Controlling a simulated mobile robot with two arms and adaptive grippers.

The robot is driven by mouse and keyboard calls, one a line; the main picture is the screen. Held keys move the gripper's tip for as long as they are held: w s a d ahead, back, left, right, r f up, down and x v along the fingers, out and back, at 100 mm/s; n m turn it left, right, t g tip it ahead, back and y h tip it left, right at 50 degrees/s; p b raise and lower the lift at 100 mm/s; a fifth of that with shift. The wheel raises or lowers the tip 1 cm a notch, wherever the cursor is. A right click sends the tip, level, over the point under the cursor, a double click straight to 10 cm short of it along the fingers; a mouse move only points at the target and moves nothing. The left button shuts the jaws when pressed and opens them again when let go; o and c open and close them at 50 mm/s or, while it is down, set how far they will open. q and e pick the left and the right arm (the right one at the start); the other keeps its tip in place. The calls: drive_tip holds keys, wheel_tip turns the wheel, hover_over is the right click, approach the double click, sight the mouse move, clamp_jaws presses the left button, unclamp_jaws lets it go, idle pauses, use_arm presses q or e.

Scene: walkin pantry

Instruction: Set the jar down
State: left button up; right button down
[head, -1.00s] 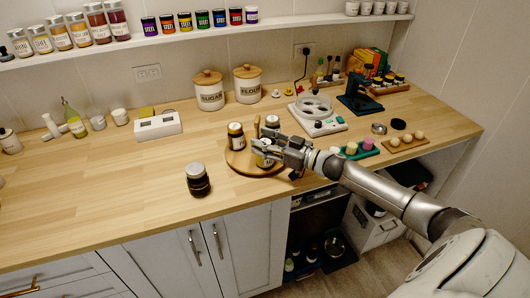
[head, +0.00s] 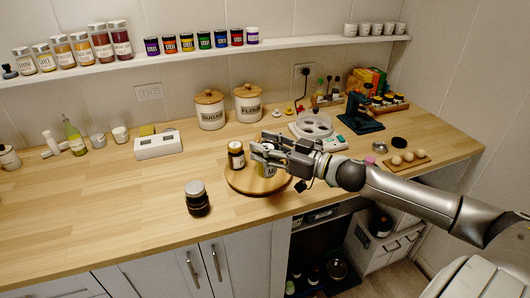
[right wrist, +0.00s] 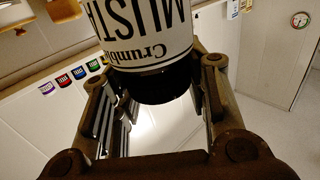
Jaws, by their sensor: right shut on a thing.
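My right gripper (head: 262,154) is shut on a jar (head: 267,170). The jar is over the round wooden board (head: 243,186), and the gripper hides much of it. I cannot tell whether its base touches the board. In the right wrist view the jar's white label (right wrist: 145,32), with letters reading "MUSTA", and its dark end (right wrist: 155,82) show between the fingers. Another jar (head: 236,156), dark with a light label, stands on the board just left of the held one. My left gripper is not in view.
A dark jar (head: 197,199) stands alone on the worktop, left of the board. Sugar (head: 209,110) and flour (head: 247,104) canisters stand behind. A kitchen scale (head: 318,134) and an egg board (head: 404,161) are to the right. The worktop left of the dark jar is clear.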

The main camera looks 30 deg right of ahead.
drive_tip(key=s+a+r, duration=0.3)
drive_tip(key=s+a, duration=0.1)
drive_tip(key=s, duration=0.2)
drive_tip(key=shift+s+r+p, duration=0.2)
drive_tip(key=shift+s+p, duration=0.15)
drive_tip(key=s+a+f+m+t+h, duration=0.1)
drive_tip(key=s+a+f+m+h, duration=0.15)
drive_tip(key=s+f, duration=0.55)
drive_tip(key=s+a+f+m+t+h, duration=0.1)
drive_tip(key=s+a+f+m+h, duration=0.2)
drive_tip(key=a, duration=0.6)
drive_tip(key=shift+s+f+h, duration=0.45)
drive_tip(key=shift+s+h, duration=0.1)
drive_tip(key=shift+h, duration=0.8)
drive_tip(key=shift+a, duration=0.1)
drive_tip(key=shift+w, duration=0.1)
